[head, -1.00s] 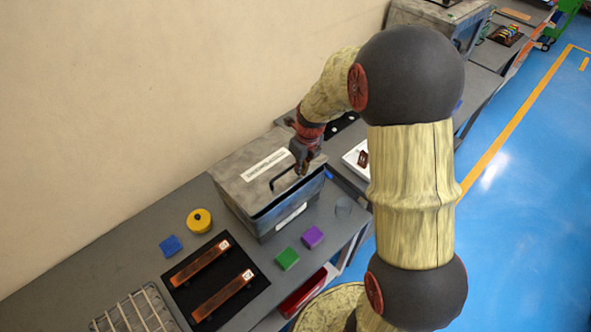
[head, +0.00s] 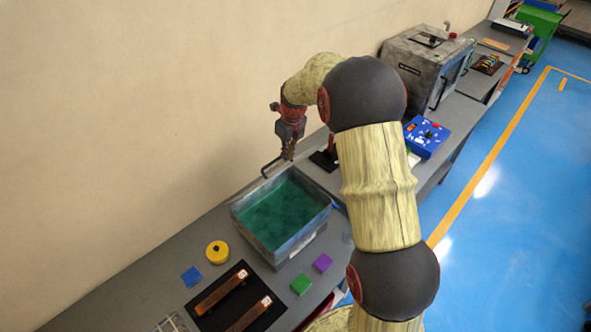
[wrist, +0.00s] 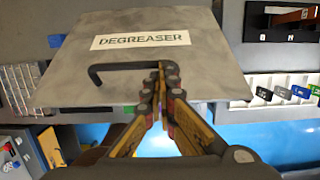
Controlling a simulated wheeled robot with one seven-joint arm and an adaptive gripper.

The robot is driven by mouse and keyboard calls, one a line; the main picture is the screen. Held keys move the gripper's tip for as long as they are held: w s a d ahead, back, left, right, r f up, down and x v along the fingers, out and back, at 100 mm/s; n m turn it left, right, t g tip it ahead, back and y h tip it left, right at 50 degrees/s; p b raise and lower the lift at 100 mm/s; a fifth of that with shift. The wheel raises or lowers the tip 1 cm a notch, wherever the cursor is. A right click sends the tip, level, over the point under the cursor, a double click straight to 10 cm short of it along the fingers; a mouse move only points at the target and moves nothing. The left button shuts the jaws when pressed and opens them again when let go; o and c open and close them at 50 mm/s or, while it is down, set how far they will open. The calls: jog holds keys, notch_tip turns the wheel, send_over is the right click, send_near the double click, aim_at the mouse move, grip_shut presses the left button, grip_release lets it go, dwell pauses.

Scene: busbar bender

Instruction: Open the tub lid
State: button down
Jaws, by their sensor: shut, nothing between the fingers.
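The tub (head: 297,245) stands on the bench, and its open top shows teal liquid inside. The grey tub lid (wrist: 75,70), labelled DEGREASER, shows in the wrist view with a dark bar handle (wrist: 115,69). In the head view the handle (head: 266,168) shows at the tub's back edge, but I cannot clearly make out the lid panel. My gripper (head: 291,155) is above the back of the tub. In the wrist view my gripper (wrist: 160,75) has its fingertips together at the handle's right end, with nothing seen between them.
A yellow round container (head: 217,252), a blue block (head: 192,277), a green block (head: 301,284) and a purple block (head: 322,262) lie near the tub. Copper bars (head: 220,293) lie on a black mat. A grey machine (head: 425,65) stands farther along. The wall is close behind.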

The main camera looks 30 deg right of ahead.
jog(key=w, duration=0.1)
jog(key=w+a+r, duration=0.1)
jog(key=w, duration=0.1)
jog(key=w+p, duration=0.1)
jog(key=shift+w+a+r, duration=0.3)
jog(key=shift+r, duration=0.1)
dwell(0.8)
